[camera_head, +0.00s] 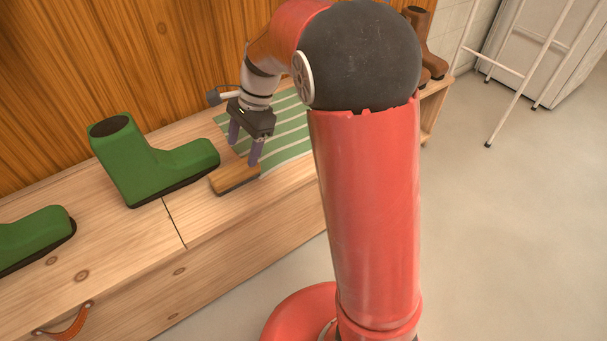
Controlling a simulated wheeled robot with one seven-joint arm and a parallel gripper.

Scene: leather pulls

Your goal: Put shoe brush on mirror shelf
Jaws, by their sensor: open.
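The shoe brush (235,179) is a small wooden block with a darker underside. It lies on the wooden bench top beside the toe of a green boot, at the edge of a striped cloth. My gripper (243,153) points down with its two fingers apart. It is open and just above and behind the brush; one fingertip overlaps the brush's far right end in the picture. I cannot tell whether it touches the brush. No mirror shelf is visible.
A green boot (132,172) stands left of the brush, and another green boot (33,238) is at the far left. A green and white striped cloth (287,142) lies to the right. Brown boots (428,50) stand behind my arm. A white metal rack (519,82) is at the upper right.

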